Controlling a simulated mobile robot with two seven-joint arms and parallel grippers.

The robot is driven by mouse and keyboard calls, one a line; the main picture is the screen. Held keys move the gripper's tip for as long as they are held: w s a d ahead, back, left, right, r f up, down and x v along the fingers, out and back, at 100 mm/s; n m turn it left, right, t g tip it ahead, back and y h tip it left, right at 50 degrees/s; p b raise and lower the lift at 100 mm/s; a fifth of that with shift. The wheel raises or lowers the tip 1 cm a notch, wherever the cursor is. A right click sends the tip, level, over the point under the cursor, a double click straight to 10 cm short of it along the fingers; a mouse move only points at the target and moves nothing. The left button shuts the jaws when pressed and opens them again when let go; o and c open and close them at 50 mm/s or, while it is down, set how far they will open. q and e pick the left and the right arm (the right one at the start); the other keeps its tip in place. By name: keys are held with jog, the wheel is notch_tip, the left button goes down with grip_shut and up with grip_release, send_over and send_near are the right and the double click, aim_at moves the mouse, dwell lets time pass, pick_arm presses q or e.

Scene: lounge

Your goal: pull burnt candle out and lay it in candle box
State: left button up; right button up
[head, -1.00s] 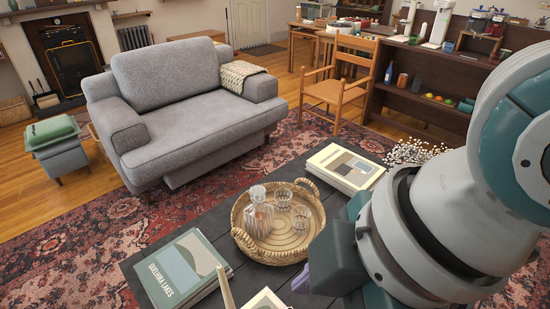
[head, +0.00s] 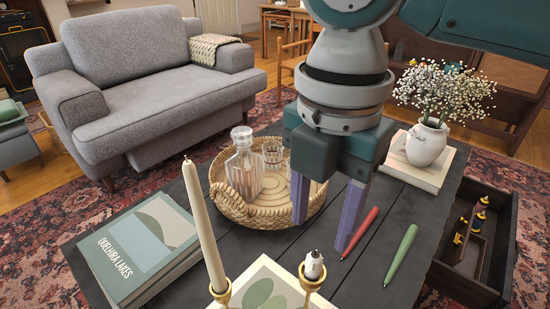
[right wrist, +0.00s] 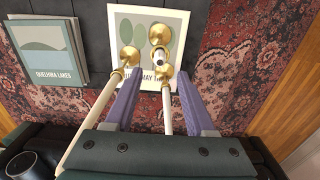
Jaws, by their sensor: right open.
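The burnt candle (head: 313,264) is a short white stub with a dark wick, upright in a brass holder (head: 310,285) near the front of the dark table. It also shows in the right wrist view (right wrist: 159,56). My right gripper (head: 322,236) points down with its purple fingers apart and empty, just beyond the stub in the head view. In the right wrist view the fingers (right wrist: 158,72) appear on either side of the holders. A dark compartmented box or drawer (head: 440,277) sits open at the right; I cannot tell if it is the candle box. My left gripper is out of view.
A tall cream candle (head: 203,225) stands left of the stub; another (right wrist: 165,112) shows in the wrist view. Red (head: 360,232) and green (head: 401,254) sticks lie right. A wicker tray (head: 232,207) with decanter, books (head: 135,250) and a flower vase (head: 427,145) surround.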

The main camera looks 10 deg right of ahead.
aim_at(315, 255)
notch_tip(315, 255, down, 5)
jog(key=b, duration=0.6)
jog(key=shift+f, duration=0.15)
jog(key=shift+f+b, duration=0.4)
jog(key=shift+f, duration=1.25)
grip_shut()
jog(key=shift+o, duration=0.2)
grip_release()
